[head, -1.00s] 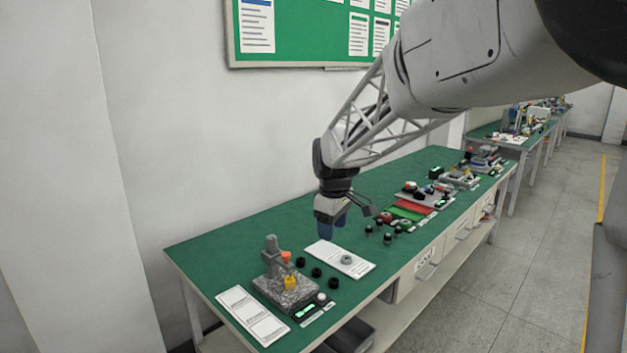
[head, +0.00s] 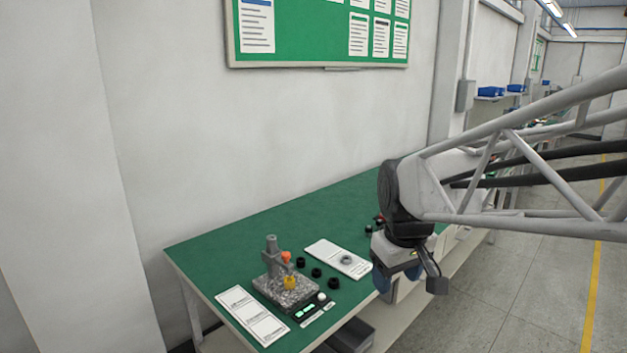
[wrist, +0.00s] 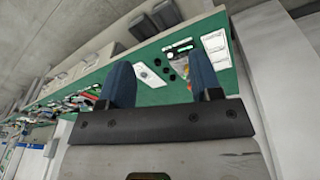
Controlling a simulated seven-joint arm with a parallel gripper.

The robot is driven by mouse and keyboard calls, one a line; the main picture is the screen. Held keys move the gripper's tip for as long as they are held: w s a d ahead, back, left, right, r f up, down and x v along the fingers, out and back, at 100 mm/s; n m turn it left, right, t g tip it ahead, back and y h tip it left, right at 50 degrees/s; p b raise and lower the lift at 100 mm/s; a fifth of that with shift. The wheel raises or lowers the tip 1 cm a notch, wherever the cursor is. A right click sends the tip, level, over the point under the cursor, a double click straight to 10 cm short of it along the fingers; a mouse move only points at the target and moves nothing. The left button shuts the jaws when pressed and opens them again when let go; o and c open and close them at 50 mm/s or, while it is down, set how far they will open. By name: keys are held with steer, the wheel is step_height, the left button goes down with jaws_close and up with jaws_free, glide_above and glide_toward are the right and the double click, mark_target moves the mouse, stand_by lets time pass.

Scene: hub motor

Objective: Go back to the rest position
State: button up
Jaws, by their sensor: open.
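My gripper (head: 392,280) is at the front edge of the green workbench (head: 215,255) in the head view, to the right of the white card with a grey ring. In the wrist view my gripper (wrist: 160,84) shows two blue fingers spread apart with nothing between them but the distant bench. My arm reaches in from the right and hides the right part of the bench in the head view.
A grey stand (head: 272,258) with orange and yellow parts is on the bench's left. Several black rings and a white card (head: 338,258) lie beside it. A printed sheet (head: 252,317) lies at the front left. Floor on the right is clear.

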steer(key=s+d+f+m, duration=0.2)
steer(key=s, duration=0.6)
steer(key=s+d+f+m, duration=0.1)
steer(key=s+f+m, duration=0.1)
steer(key=s, duration=0.6)
steer(key=shift+d+f+m+t, duration=0.3)
steer(key=shift+d+m, duration=0.1)
steer(key=shift+m, duration=0.1)
stand_by(0.6)
